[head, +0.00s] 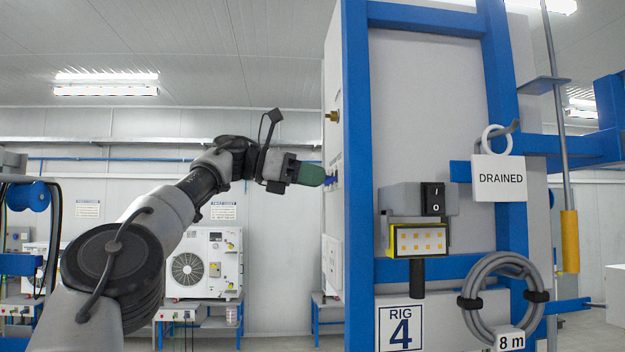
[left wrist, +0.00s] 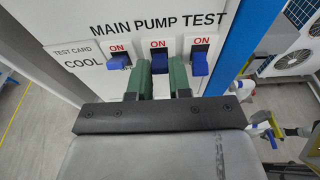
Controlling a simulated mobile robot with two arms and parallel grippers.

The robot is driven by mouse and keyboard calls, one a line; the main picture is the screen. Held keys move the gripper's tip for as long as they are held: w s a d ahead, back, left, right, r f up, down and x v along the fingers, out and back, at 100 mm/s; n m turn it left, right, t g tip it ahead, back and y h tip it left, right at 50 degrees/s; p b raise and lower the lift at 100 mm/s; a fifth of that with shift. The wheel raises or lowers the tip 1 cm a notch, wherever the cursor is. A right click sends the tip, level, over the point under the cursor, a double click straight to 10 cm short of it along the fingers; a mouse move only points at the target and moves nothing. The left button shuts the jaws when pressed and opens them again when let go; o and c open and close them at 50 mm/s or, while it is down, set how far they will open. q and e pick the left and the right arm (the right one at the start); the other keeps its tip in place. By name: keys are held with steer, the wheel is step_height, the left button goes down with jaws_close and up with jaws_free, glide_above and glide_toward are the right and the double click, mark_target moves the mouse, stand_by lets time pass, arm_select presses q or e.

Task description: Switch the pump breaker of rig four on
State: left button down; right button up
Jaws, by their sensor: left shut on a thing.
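The rig marked 4 (head: 400,327) stands at the right of the head view. Its left side face is seen nearly edge-on. In the left wrist view this panel carries three blue breaker levers under the words MAIN, PUMP and TEST, each with a red ON label above it. The pump breaker (left wrist: 158,63) is the middle one, between the main lever (left wrist: 118,62) and the test lever (left wrist: 200,66). My left gripper (head: 322,177), with green fingers, is shut on the pump lever, one finger on each side (left wrist: 160,80). The fingers partly hide it. My right gripper is not in view.
A test card reading COOL (left wrist: 80,60) is beside the main lever. The rig front has a blue frame (head: 357,150), a DRAINED tag (head: 499,178), an I/O switch (head: 432,198), a yellow lamp (head: 417,241) and a coiled hose (head: 470,300). A white fan unit (head: 203,262) stands behind my arm.

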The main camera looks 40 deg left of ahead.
arm_select(q)
steer(key=shift+r, duration=0.15)
stand_by(0.3)
steer(key=c, duration=1)
jaws_free()
steer(key=shift+c, duration=0.2)
steer(key=v, duration=0.7)
steer(key=shift+s+a+r, duration=0.1)
steer(key=shift+s+a, duration=0.05)
steer(key=shift+s, duration=0.1)
steer(key=shift+w, duration=0.1)
